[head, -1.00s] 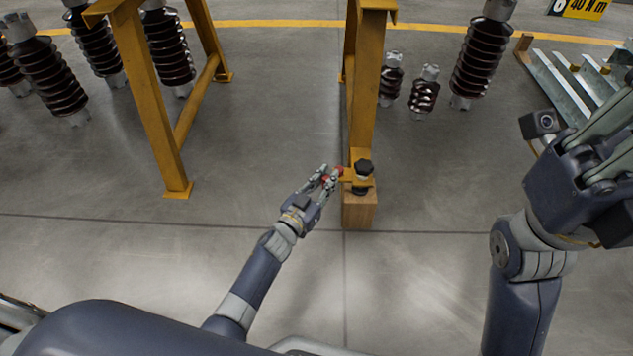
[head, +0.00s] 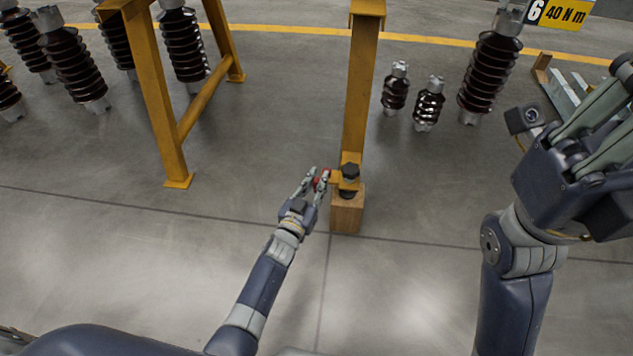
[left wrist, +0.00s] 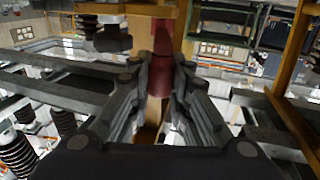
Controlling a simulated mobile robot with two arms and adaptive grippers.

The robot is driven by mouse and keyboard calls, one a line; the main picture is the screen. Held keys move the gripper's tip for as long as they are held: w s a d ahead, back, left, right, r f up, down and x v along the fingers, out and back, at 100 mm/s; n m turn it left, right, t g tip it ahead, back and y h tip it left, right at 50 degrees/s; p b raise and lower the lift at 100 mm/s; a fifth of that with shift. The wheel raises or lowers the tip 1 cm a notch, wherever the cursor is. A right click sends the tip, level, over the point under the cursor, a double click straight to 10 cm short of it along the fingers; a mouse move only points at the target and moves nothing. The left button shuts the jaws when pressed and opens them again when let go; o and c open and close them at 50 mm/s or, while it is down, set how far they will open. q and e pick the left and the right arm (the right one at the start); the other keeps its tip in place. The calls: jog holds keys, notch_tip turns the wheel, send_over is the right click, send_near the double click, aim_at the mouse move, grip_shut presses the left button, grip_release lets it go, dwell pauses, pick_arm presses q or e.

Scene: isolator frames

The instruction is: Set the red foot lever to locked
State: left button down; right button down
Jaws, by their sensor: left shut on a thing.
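The red foot lever (head: 322,178) sticks out to the left from the yellow bracket at the foot of a yellow frame leg (head: 361,95). In the left wrist view the red lever (left wrist: 162,76) shows between the two fingers (left wrist: 161,68). The fingers hide part of it. My right gripper (head: 600,125) is raised at the right edge, away from the lever, and partly cut off.
A wooden block (head: 346,213) stands under the bracket. Another yellow frame leg (head: 160,110) stands to the left. Dark ribbed insulators (head: 490,70) stand behind on both sides. Metal profiles (head: 565,95) lie at the right. The floor in front is clear.

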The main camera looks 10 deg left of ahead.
pick_arm(q)
jog(key=c, duration=1.5)
grip_release()
jog(key=shift+d, duration=0.1)
jog(key=shift+o, duration=0.2)
jog(key=s+a, duration=0.2)
jog(key=s, duration=0.9)
jog(key=shift+s+a, duration=0.2)
jog(key=shift+s, duration=0.2)
